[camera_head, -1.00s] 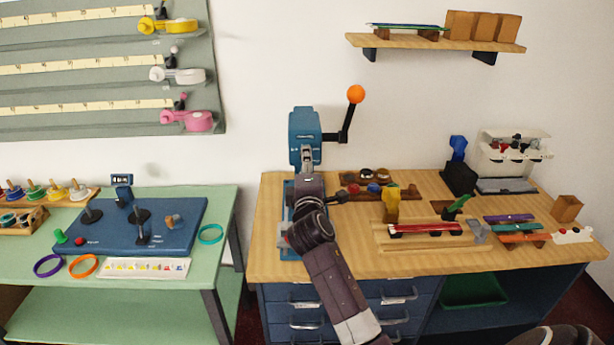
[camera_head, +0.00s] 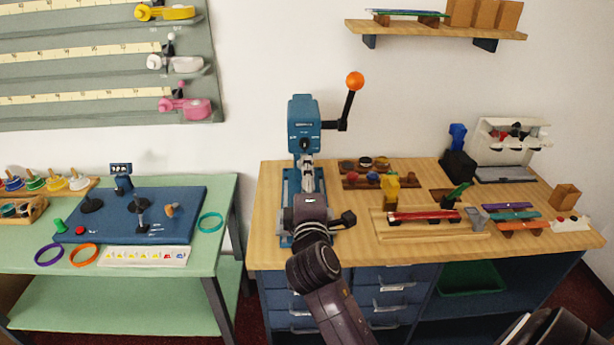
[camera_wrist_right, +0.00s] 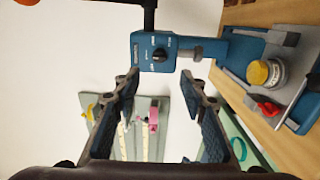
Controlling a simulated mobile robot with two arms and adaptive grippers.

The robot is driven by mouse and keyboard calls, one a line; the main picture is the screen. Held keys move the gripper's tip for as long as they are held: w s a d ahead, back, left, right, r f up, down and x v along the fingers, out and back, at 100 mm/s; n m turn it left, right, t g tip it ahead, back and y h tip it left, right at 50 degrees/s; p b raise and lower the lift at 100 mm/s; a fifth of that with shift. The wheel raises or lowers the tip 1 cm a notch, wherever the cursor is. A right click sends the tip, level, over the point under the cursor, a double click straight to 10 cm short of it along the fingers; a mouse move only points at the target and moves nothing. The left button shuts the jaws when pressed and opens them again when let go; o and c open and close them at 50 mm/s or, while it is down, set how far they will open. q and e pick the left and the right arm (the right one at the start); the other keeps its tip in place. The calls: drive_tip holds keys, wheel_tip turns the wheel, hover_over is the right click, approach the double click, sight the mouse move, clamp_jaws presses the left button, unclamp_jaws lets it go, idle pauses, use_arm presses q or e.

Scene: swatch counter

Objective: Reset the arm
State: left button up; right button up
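My right gripper (camera_head: 307,163) is in front of the blue press (camera_head: 304,124), below its head, in the head view. In the right wrist view my right gripper (camera_wrist_right: 160,80) has its fingers spread, with nothing between them. The blue press head (camera_wrist_right: 165,50) shows beyond the fingertips, apart from them. The press lever is raised, with an orange knob (camera_head: 355,81) at its end. In the wrist view a yellow-topped grey piece (camera_wrist_right: 265,75) sits on the press base, beside a small red part. My left gripper is not in view.
The press stands on a wooden counter (camera_head: 350,245). To its right are a pad rack (camera_head: 369,174), a wooden tray (camera_head: 450,232) and a white stand (camera_head: 512,135). A green table (camera_head: 195,262) stands to the left, with a gap between. A shelf (camera_head: 435,32) is above.

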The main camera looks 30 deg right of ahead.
drive_tip(key=s+a+f+m+g+y, duration=0.2)
drive_tip(key=s+f, duration=0.3)
drive_tip(key=f, duration=0.3)
drive_tip(key=s+a+f+m+g+y, duration=0.2)
drive_tip(key=s+f+m+g, duration=0.15)
drive_tip(key=f, duration=0.35)
drive_tip(key=s+a+f+m+g+y, duration=0.1)
drive_tip(key=s+a+f+g+y, duration=0.1)
drive_tip(key=s+a+f, duration=0.45)
drive_tip(key=s+a+f+m+g+y, duration=0.2)
drive_tip(key=s+f, duration=0.1)
drive_tip(key=s, duration=0.6)
drive_tip(key=s+a+f+m+g+y, duration=0.1)
drive_tip(key=s+a+f+g+y, duration=0.1)
drive_tip(key=s+a+f, duration=0.35)
drive_tip(key=s+d+f+g, duration=0.1)
drive_tip(key=s+f, duration=0.1)
drive_tip(key=f, duration=1)
drive_tip(key=s+d+f+g, duration=0.1)
drive_tip(key=s+f, duration=0.1)
drive_tip(key=f, duration=1.1)
drive_tip(key=s+d+f, duration=0.3)
drive_tip(key=s+f, duration=1.1)
drive_tip(key=s, duration=0.2)
drive_tip(key=shift+s+f+g, duration=0.35)
drive_tip(key=shift+s+f, duration=0.05)
